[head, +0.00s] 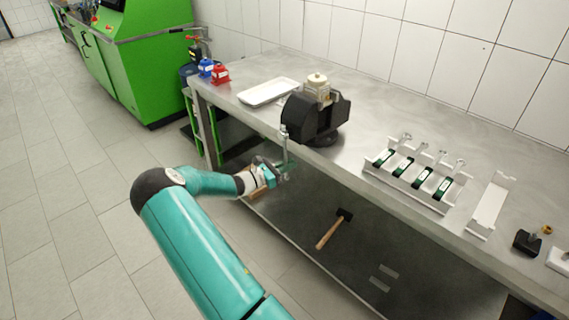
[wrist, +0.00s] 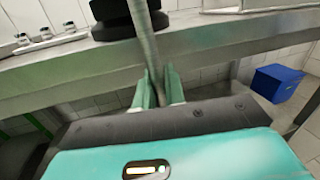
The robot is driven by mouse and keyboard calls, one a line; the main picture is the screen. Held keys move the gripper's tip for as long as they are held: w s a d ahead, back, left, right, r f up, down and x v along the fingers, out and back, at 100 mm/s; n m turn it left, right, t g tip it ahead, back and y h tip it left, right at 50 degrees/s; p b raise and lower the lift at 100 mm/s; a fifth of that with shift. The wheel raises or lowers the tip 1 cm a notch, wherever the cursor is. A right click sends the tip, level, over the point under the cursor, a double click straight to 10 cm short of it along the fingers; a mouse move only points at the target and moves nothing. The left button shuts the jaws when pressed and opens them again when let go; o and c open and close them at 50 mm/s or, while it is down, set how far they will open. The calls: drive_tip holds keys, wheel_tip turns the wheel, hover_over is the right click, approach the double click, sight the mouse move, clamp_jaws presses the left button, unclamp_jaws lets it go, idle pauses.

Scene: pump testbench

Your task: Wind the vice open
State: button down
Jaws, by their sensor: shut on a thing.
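The black vice (head: 318,118) stands on the metal bench near its front edge, with a pale block-shaped part (head: 317,88) at its top between the jaws. Its grey handle bar (head: 284,145) hangs down in front of the bench edge. My gripper (head: 280,172) is at the lower part of this bar, below the bench top. In the wrist view the bar (wrist: 146,45) runs down between the two green fingers of my gripper (wrist: 158,90), which are shut on it. The bar's lower end is hidden by my gripper. The vice's black base (wrist: 120,18) shows above.
A white tray (head: 268,92) lies behind the vice. Red (head: 220,74) and blue (head: 206,67) items stand at the bench's left end. A white rack (head: 410,178) with several green-labelled parts is to the right. A hammer (head: 334,229) lies on the lower shelf. A blue box (wrist: 277,82) shows in the wrist view.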

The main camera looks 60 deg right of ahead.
drive_tip(key=shift+s+d+r, duration=0.2)
drive_tip(key=shift+s+r, duration=0.05)
drive_tip(key=c, duration=1.6)
unclamp_jaws()
drive_tip(key=shift+w+a, duration=0.1)
drive_tip(key=shift+f, duration=0.1)
drive_tip(key=v, duration=1.3)
drive_tip(key=shift+w+a, duration=0.25)
drive_tip(key=shift+a, duration=0.1)
